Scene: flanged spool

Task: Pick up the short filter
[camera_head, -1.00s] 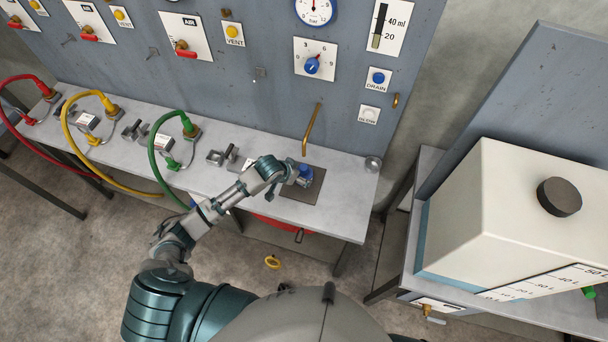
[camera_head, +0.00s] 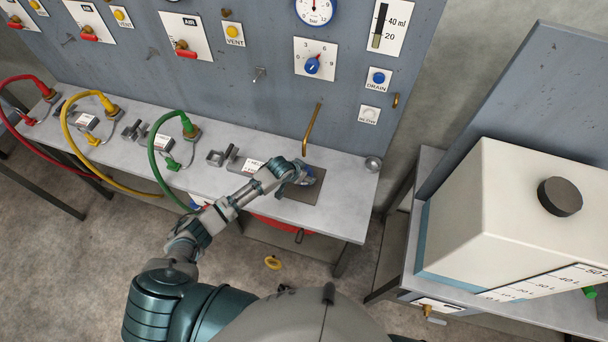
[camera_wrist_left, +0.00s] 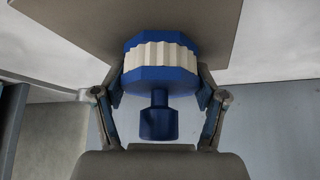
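A short filter (camera_wrist_left: 160,60), blue with a white ribbed band, is seen close up in the left wrist view. It has a narrow blue neck ending in a wider blue knob. My left gripper (camera_wrist_left: 160,88) has one finger against each side of it at the band, with no clear gap. In the head view the left gripper (camera_head: 302,174) is over the dark square mat (camera_head: 304,191) on the bench, and mostly hides the filter there. The filter's far end is at the mat; I cannot tell whether it touches. My right gripper is not in view.
The grey bench (camera_head: 345,215) runs along a panel with valves and gauges. A bent brass pipe (camera_head: 311,130) stands just behind the mat. A green hose (camera_head: 152,165) and small metal clamps (camera_head: 221,157) lie to the left. A white tank (camera_head: 500,220) stands at the right.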

